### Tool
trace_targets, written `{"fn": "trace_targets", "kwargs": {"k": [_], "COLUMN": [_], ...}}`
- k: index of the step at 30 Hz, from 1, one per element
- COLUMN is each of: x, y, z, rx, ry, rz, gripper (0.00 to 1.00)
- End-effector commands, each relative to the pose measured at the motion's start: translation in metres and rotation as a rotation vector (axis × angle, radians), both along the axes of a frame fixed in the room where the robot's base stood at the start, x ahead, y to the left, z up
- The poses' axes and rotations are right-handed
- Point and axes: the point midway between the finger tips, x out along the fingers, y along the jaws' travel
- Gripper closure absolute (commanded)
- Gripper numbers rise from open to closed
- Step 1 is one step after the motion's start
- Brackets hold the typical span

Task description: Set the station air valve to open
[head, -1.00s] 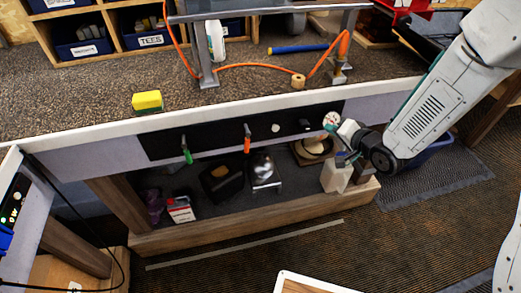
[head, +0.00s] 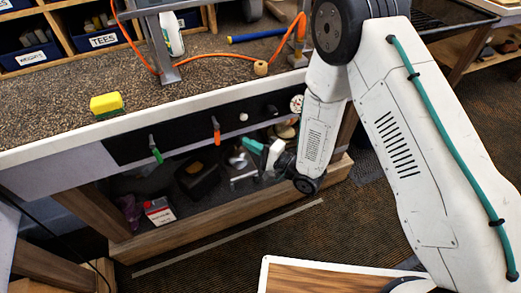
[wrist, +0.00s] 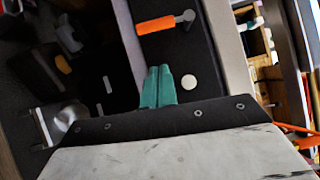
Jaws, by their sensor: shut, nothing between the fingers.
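A black panel (head: 185,138) on the bench front carries two levers. The orange-handled lever (head: 217,137) hangs down from its pivot, and so does the green-handled lever (head: 157,155) to its left. No readable label shows which is the air valve. My gripper (head: 251,146) is shut and empty, its teal fingers just right of and a little below the orange lever. In the wrist view the teal fingers (wrist: 157,88) are together, pointing toward the orange handle (wrist: 156,25), with a visible gap between. The green lever is not seen there.
A round white button (head: 243,116), a black knob (head: 270,110) and a gauge (head: 296,103) sit on the panel's right part. Below is a shelf with a dark bin (head: 198,178) and a red-and-white box (head: 159,211). A yellow sponge (head: 107,104) lies on the bench top.

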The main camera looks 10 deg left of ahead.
Motion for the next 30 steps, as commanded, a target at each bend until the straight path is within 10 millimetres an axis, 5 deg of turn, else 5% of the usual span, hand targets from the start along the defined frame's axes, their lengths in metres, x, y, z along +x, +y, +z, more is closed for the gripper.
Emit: {"fn": "trace_targets", "kwargs": {"k": [4,12,30], "x": [0.013,0.000,-0.002], "y": [0.029,0.060,0.071], "z": [0.002,0.006,0.005], "rx": [0.001,-0.001,0.012], "ry": [-0.003,-0.001,0.007], "rz": [0.002,0.001,0.008], "gripper": [1.00,1.00,1.00]}}
